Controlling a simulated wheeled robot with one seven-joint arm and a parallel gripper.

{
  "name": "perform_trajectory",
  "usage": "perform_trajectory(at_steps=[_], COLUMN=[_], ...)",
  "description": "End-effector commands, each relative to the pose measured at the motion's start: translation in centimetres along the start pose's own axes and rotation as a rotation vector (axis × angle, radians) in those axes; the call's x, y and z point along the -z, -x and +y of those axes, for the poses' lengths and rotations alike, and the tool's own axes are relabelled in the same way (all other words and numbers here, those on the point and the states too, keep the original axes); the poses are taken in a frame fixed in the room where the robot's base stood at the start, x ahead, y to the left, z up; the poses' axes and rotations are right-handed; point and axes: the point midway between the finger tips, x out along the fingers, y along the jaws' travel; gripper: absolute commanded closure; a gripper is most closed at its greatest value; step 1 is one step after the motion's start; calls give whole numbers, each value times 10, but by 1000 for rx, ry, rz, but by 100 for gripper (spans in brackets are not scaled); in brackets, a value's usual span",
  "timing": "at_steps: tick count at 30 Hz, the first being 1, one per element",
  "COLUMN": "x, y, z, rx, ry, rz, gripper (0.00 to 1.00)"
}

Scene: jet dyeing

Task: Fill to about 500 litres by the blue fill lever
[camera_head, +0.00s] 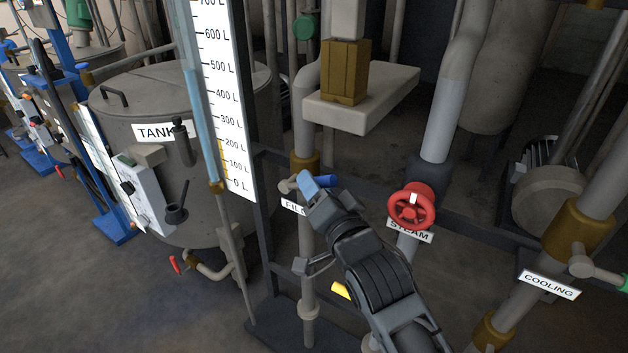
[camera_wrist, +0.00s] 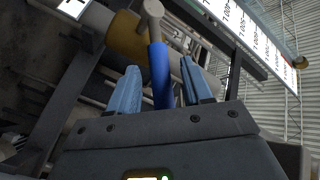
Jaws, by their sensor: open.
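The blue fill lever (camera_wrist: 159,75) shows in the wrist view, standing between my two light-blue fingers with a gap on each side. Its far end joins a grey valve stem. In the head view, part of the blue lever (camera_head: 326,181) shows beside my fingers, above the partly covered FILL sign (camera_head: 294,207). My gripper (camera_head: 311,187) is open around the lever and not closed on it. The level gauge (camera_head: 228,95) is marked from 0 L to about 700 L, with a light-blue tube along its left side. I cannot tell the liquid level.
A tank (camera_head: 160,100) stands left of the gauge. A red STEAM handwheel (camera_head: 412,205) is close to the right of my arm. The COOLING sign (camera_head: 549,284) hangs on a pipe further right. A grey ledge with a brown block (camera_head: 345,72) is above the lever.

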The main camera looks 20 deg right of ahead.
Motion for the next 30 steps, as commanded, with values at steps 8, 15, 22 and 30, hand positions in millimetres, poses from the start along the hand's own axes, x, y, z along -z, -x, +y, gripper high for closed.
perform_trajectory(at_steps=[8, 15, 22, 30], x=[0, 0, 0, 0], y=[-19, -19, -18, -18], z=[0, 0, 0, 0], rx=[1, 0, 0, 0], ry=[0, 0, 0, 0], rz=[0, 0, 0, 0], gripper=[50, 52, 74, 100])
